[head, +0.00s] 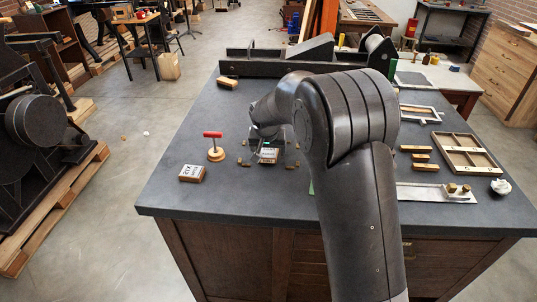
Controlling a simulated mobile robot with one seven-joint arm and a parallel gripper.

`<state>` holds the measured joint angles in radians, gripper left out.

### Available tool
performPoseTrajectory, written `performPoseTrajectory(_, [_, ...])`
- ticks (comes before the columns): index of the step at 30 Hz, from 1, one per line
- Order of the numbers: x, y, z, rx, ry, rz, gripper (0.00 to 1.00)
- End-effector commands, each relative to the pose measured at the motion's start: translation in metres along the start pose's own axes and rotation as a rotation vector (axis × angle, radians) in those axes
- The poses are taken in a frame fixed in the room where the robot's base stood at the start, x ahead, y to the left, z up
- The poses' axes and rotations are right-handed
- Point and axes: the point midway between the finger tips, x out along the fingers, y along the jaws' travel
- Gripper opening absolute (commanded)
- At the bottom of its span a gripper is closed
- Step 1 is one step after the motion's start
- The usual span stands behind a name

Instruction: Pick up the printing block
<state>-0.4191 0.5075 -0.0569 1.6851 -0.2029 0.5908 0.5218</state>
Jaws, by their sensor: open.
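A small wooden printing block with a pale lettered face (192,173) lies at the left front of the dark bench top. A second small block with a pale marked face (269,155) sits right under the end of my arm, partly hidden by it. The task does not say which block it means. My gripper (265,147) points down at this second block, close above or around it. It is open, but its fingers are small and dark here, and I cannot tell whether they touch the block.
A wooden tray (468,152), wooden blocks (415,149) and a metal plate (425,193) are at right. My arm hides the middle.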

Motion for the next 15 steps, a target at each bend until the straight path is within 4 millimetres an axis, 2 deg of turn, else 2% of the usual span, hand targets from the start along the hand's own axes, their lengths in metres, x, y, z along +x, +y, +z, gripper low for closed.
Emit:
performPoseTrajectory(4, [-0.0007, 0.0001, -0.0002, 0.0, 0.001, 0.0, 0.75])
performPoseTrajectory(15, [-0.001, 0.0001, -0.0002, 0.0, 0.0, 0.0, 0.44])
